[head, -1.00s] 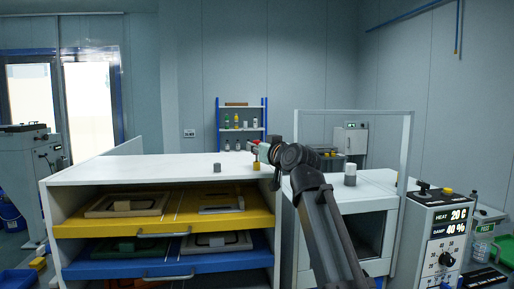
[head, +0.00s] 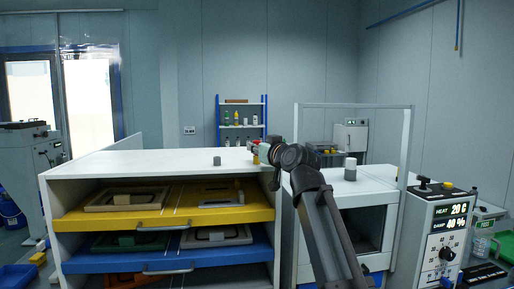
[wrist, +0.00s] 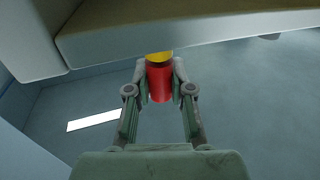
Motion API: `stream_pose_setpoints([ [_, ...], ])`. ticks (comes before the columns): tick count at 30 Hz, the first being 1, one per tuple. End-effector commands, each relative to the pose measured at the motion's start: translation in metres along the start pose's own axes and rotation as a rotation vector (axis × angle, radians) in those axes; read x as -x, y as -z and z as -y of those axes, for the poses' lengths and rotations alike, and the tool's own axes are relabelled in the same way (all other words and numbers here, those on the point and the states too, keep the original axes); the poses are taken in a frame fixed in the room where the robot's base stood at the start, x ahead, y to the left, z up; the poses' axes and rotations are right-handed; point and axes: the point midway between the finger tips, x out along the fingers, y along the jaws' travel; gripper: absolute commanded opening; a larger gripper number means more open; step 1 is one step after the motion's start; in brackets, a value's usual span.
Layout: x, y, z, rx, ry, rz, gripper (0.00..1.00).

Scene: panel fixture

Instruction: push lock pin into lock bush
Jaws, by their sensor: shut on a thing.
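A red cylinder, seemingly the lock pin (wrist: 159,84), is clamped between the two fingers of my gripper (wrist: 160,86) in the wrist view. A yellow piece, seemingly the lock bush (wrist: 159,57), lies directly beyond its far end, against the panel edge. The red and yellow pieces overlap in the picture, and I cannot tell how far one is inside the other. In the head view, my gripper (head: 254,147) is just above the yellow bush (head: 256,160) at the cabinet's right top edge. The fingers are small and partly hidden there.
The white cabinet (head: 130,163) has a yellow drawer (head: 95,225) and a blue drawer (head: 95,264) with panels on them. A grey cylinder (head: 217,161) stands on its top. A white chamber with a clear frame (head: 404,170) stands close on the right.

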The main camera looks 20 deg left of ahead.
Motion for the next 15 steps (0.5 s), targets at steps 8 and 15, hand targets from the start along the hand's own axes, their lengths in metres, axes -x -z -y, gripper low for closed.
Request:
stream_pose_setpoints([
  [8, 0.0, -0.0036, 0.0, 0.0, 0.0, 0.001, 0.51],
  [15, 0.0001, -0.0034, 0.0, 0.0, 0.0, 0.001, 0.51],
])
